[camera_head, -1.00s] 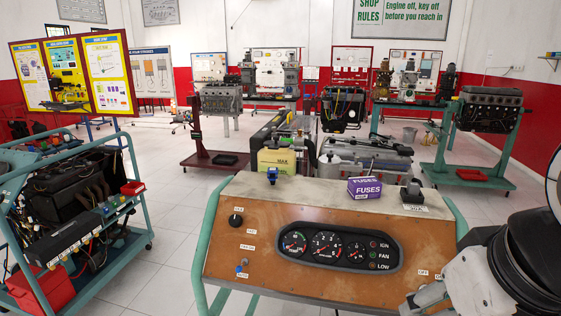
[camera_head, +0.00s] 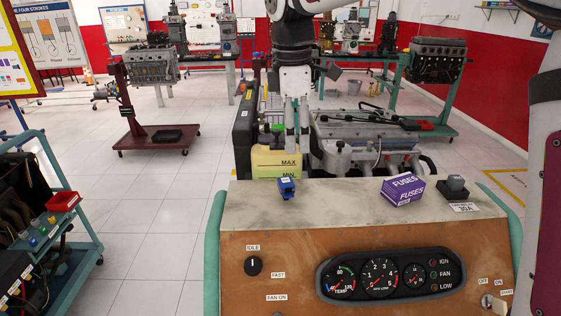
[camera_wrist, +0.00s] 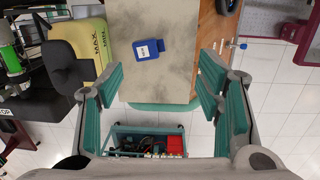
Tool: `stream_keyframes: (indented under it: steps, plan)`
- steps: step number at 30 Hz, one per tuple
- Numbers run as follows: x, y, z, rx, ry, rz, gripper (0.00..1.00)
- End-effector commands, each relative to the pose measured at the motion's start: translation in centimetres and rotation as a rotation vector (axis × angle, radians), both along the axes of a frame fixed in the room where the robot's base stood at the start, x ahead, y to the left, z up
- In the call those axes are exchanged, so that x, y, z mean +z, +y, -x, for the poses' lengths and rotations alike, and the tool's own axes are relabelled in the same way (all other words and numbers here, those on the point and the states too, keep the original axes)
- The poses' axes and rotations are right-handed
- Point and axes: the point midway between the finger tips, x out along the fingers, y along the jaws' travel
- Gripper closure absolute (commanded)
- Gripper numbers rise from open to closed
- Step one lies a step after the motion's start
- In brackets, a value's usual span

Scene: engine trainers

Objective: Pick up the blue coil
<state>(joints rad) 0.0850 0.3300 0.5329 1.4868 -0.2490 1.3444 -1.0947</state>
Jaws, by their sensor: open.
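The blue coil (camera_head: 286,187) is a small blue block with a white label. It stands on the grey top of the wooden control console (camera_head: 240,205), near its left end. In the wrist view the coil (camera_wrist: 149,51) lies ahead of my gripper, between the lines of its two fingers. My gripper (camera_wrist: 160,85) is open and empty, with teal pads wide apart. In the head view my gripper (camera_head: 297,130) hangs above and behind the console top, apart from the coil.
A purple fuses box (camera_head: 403,189) and a black relay (camera_head: 453,187) stand right of the coil. A yellowish tank (camera_head: 276,162) and an engine (camera_head: 365,135) stand just behind the console. The console top between coil and fuses box is clear.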

Motion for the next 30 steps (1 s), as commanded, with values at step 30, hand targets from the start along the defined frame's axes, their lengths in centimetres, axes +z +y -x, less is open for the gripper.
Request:
stream_keyframes:
  steps: [30]
  plan:
    - [-10.5,1.9,-3.4,0.207,0.067,-0.052,0.40]
